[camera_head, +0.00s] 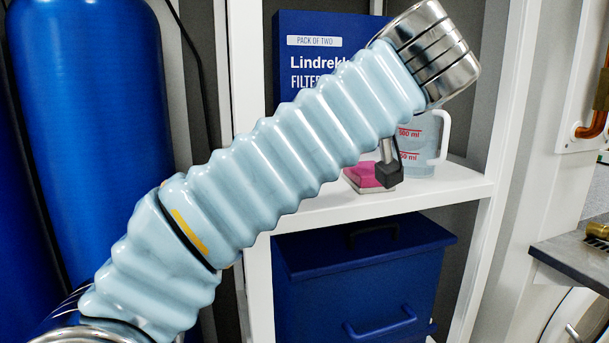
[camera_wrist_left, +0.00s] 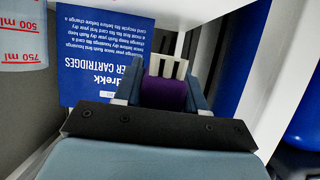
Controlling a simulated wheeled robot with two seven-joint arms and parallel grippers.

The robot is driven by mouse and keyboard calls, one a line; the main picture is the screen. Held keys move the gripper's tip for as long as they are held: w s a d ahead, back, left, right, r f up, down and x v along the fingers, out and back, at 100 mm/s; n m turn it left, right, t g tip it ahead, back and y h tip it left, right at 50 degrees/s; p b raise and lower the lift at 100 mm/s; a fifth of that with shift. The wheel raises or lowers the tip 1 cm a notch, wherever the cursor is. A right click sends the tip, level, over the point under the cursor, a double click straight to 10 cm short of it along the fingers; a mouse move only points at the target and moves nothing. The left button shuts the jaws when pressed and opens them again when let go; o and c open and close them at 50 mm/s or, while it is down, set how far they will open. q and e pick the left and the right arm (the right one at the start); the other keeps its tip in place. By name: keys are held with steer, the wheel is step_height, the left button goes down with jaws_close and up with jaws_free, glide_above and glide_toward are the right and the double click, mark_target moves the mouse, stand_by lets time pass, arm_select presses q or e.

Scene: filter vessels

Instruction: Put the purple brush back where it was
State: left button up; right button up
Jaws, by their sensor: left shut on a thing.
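The purple brush (camera_wrist_left: 163,94) shows in the left wrist view, its purple body between the two fingers and its pale bristles (camera_wrist_left: 168,68) pointing away from the wrist. My left gripper (camera_wrist_left: 163,98) is shut on it. In the head view my left arm crosses from lower left to upper right, and a dark part of my left gripper (camera_head: 388,172) shows below the arm, in front of the shelf. The brush cannot be made out there. My right gripper is not in view.
The white shelf (camera_head: 440,190) holds a blue filter box (camera_head: 300,60), a clear measuring jug (camera_head: 428,160) and a pink block (camera_head: 362,180). The arm hides part of the shelf. A blue lidded bin (camera_head: 350,290) stands below. A blue cylinder (camera_head: 85,90) stands at the left.

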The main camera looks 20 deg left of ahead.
arm_select(q)
steer(key=w+a+f, duration=0.1)
steer(key=f, duration=0.1)
steer(key=w+a+f, duration=0.2)
steer(key=a+f, duration=0.1)
steer(key=shift+w+f+b, duration=0.1)
steer(key=shift+f+b, duration=0.25)
steer(key=shift+b, duration=0.05)
step_height(320, 180, down, 3)
steer(key=shift+w+a+r, duration=0.15)
steer(key=shift+f, duration=0.4)
steer(key=shift+f+b, duration=0.25)
steer(key=shift+b, duration=0.2)
steer(key=o, duration=1.1)
steer(key=shift+o, duration=0.2)
steer(key=shift+r, duration=0.15)
